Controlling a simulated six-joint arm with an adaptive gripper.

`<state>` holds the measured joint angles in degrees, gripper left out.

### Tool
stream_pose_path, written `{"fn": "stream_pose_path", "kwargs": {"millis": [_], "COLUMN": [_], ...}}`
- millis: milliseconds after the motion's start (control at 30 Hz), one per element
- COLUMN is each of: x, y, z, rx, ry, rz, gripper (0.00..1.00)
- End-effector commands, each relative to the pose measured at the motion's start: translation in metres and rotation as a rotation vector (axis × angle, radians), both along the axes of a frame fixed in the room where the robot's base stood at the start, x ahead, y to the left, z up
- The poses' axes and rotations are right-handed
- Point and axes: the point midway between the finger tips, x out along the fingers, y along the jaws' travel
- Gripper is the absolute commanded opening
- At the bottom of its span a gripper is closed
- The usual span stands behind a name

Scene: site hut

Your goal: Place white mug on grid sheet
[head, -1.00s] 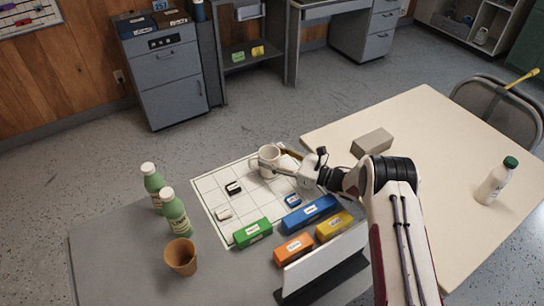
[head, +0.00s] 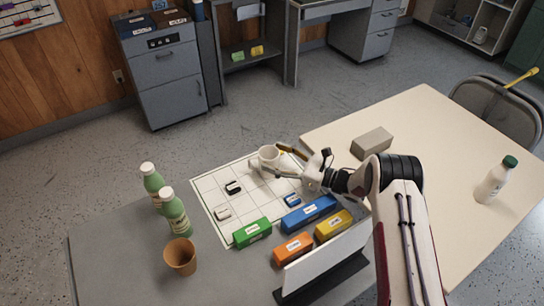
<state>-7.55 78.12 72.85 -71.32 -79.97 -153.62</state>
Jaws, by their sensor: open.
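The sheet lies on the grey table. My gripper (head: 281,160) is open at the mug's right side, with one finger reaching behind it. The other finger is hard to make out against the mug and sheet. I cannot tell whether the mug's base is wholly on the sheet or whether a finger touches it.
Green (head: 252,233), blue (head: 308,214), orange (head: 293,249) and yellow (head: 333,226) boxes lie near the sheet's front edge. Small blocks sit on it. Two green bottles (head: 174,212) and a brown cup (head: 180,256) stand left. A grey-brown block (head: 372,143) rests on the cream table (head: 450,190).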

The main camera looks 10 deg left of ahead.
Motion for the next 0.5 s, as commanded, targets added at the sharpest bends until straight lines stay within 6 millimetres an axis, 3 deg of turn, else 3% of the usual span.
{"fn": "stream_pose_path", "kwargs": {"millis": [500], "x": [-0.018], "y": [-0.075], "z": [0.0], "rx": [0.0], "ry": [0.002], "rz": [-0.002], "gripper": [0.63]}}
